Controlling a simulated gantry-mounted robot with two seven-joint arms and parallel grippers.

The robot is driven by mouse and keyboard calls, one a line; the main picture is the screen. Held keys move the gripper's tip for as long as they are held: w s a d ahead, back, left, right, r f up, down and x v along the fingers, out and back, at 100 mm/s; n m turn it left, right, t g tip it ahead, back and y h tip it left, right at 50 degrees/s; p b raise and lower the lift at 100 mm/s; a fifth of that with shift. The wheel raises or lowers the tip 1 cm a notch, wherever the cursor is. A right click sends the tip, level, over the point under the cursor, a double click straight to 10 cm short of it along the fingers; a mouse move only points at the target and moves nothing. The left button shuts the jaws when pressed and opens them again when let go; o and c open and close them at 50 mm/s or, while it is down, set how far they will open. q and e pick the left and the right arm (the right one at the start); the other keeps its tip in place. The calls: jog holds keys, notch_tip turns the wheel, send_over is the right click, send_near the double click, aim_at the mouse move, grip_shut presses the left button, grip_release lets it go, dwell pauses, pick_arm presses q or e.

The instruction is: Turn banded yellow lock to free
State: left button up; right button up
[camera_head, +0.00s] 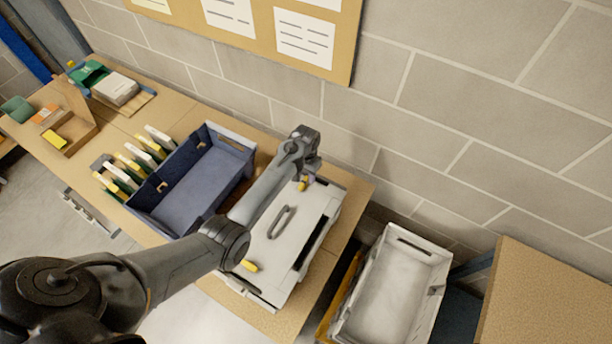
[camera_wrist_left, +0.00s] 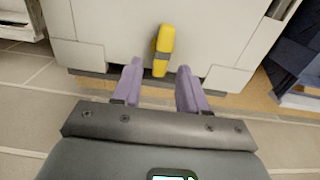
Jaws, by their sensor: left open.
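A pale grey case (camera_head: 268,248) lies on the wooden bench, with a grey handle (camera_head: 281,222) on its lid. A yellow lock (camera_head: 303,185) sits at its far end, by the wall; a second yellow lock (camera_head: 249,266) is at the near end. My left gripper (camera_head: 305,174) is over the far lock and partly hides it. In the left wrist view, this lock (camera_wrist_left: 165,39) is yellow with a grey band, nearly upright in the picture. The open purple fingers (camera_wrist_left: 160,73) stand either side of its lower end, with visible gaps. My right gripper is out of view.
A blue open crate (camera_head: 200,190) stands left of the case, with several upright yellow, white and green items beside it. A pale empty crate (camera_head: 390,290) is at the right, lower than the bench. The block wall (camera_head: 440,120) is close behind my left gripper.

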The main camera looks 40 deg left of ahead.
pick_arm(q)
jog(key=shift+f, duration=0.8)
grip_shut()
